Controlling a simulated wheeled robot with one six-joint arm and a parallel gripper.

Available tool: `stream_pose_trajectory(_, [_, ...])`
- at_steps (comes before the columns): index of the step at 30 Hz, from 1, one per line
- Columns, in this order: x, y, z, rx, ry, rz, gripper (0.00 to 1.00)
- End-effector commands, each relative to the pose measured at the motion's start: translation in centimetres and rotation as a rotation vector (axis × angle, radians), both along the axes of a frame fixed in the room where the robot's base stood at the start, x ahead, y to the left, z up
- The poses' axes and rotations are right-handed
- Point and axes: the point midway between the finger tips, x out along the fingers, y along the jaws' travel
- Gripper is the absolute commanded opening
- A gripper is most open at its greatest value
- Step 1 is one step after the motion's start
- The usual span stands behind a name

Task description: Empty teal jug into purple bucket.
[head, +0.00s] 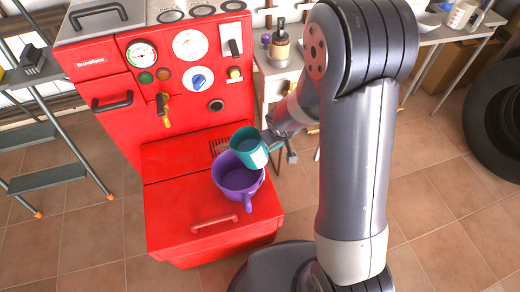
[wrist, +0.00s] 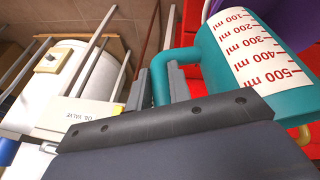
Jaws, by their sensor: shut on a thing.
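The teal jug (head: 257,157), with a white scale label, is held just above the back rim of the purple bucket (head: 240,186). The jug looks somewhat tilted, and its mouth shows a blue-grey inside; I cannot tell whether that is liquid. My gripper (head: 273,140) is shut on the jug's handle, to the right of the bucket. In the wrist view the jug (wrist: 215,70) shows red millilitre marks, and my gripper's fingers (wrist: 160,88) are at its handle. The bucket (wrist: 292,18) shows partly behind the jug. The bucket stands on the red boiler's lower ledge, and its inside looks plain purple.
The red boiler (head: 175,130) has gauges, knobs and a yellow-handled tap above the ledge. A dark grille (head: 217,146) lies behind the bucket. A step ladder (head: 45,180) stands at left, a small table (head: 283,75) behind my gripper, and a tyre (head: 497,120) at far right.

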Motion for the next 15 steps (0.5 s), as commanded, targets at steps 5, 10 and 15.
stream_pose_trajectory(5, [-0.01,-0.01,0.04,-0.017,-0.010,-0.001,0.00])
stream_pose_trajectory(10, [-0.04,-0.04,0.31,-0.040,-0.016,0.000,0.00])
stream_pose_trajectory(15, [0.01,-0.10,0.66,-0.069,-0.025,0.000,0.00])
